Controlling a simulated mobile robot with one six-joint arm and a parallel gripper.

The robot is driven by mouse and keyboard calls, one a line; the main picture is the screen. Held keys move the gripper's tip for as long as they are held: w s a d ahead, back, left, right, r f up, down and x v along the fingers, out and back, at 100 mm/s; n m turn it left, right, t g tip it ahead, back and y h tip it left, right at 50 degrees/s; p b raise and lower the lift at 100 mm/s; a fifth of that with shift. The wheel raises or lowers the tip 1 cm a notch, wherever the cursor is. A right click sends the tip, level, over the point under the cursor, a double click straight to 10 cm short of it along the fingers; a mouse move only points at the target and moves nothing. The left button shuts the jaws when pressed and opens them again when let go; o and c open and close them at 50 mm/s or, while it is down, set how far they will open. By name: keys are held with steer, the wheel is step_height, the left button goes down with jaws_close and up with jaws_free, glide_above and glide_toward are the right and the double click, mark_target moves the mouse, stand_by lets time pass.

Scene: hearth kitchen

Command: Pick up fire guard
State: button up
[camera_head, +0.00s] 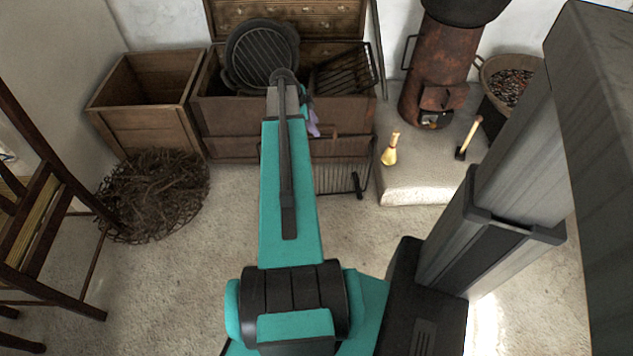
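A low wire-barred panel (338,179) with a dark frame stands on the floor against the front of the wooden chest; it looks like the fire guard. My arm crosses in front of its left part and hides it. My arm reaches forward over the chest. My gripper (313,125) is mostly hidden behind the arm's far end; only a small teal and purple part shows, above the panel and to its left. I cannot see both fingers or whether they hold anything.
The chest (228,147) holds round grill pans (262,54) and a black rack (343,71). A wooden crate (150,128) and twig pile (152,193) are left. A stove (432,75), stone slab (415,185), brush (390,149) and shovel (468,138) are right. A chair (45,225) stands left.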

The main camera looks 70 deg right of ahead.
steer(key=shift+x, duration=1.4)
steer(key=shift+r, duration=0.1)
jaws_close()
